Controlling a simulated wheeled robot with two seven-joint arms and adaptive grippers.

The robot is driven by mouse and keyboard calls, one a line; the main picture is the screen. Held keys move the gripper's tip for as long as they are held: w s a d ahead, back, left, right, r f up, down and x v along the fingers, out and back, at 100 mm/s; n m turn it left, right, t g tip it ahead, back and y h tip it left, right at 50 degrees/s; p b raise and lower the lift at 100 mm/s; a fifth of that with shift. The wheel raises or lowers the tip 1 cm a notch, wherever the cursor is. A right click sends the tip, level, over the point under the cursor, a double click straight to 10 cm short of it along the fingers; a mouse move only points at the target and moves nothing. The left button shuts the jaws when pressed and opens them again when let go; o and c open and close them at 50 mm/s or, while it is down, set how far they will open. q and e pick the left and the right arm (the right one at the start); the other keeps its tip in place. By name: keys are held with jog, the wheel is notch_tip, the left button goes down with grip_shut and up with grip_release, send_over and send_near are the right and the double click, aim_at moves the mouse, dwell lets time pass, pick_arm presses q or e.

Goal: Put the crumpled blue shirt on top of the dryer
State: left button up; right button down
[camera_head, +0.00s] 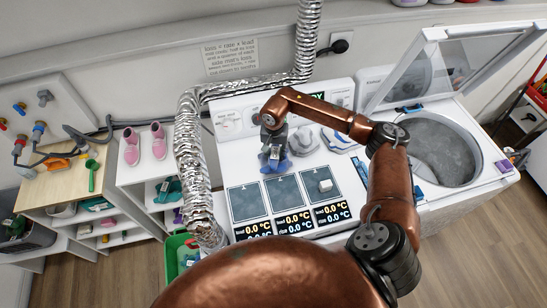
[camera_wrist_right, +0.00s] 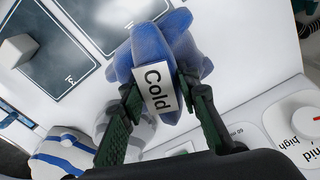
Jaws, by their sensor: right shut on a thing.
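The crumpled blue shirt (camera_head: 276,163) is at the back left of the white dryer top (camera_head: 238,165), behind the dark panels. It also shows in the right wrist view (camera_wrist_right: 150,50) with a white tag reading "Cold". My right gripper (camera_head: 272,150) comes down over it, and in the wrist view its two green-padded fingers (camera_wrist_right: 156,98) are shut on the shirt from either side. I cannot tell whether the shirt's underside touches the dryer top. My left gripper is not in view.
A grey crumpled cloth (camera_head: 305,140) and a white and blue-striped one (camera_head: 341,140) lie right of the shirt. A white cube (camera_head: 325,186) sits on the right dark panel. A silver duct (camera_head: 188,150) runs along the left. The washer (camera_head: 440,150) stands open at right.

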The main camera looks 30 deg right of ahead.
jog(key=f, duration=0.1)
jog(key=f+p, duration=0.1)
jog(key=w+f+p, duration=0.1)
jog(key=shift+a+f, duration=0.25)
jog(key=shift+a, duration=0.1)
jog(key=shift+s+f, duration=0.1)
jog(key=shift+f, duration=0.05)
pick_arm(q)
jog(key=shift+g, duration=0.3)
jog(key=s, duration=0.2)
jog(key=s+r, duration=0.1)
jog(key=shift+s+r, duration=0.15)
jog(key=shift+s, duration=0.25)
pick_arm(e)
jog(key=c, duration=1.8)
grip_release()
jog(key=shift+f, duration=0.1)
jog(key=o, duration=0.3)
jog(key=shift+d, duration=0.1)
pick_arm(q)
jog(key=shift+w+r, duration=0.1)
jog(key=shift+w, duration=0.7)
pick_arm(e)
jog(key=shift+o, duration=0.2)
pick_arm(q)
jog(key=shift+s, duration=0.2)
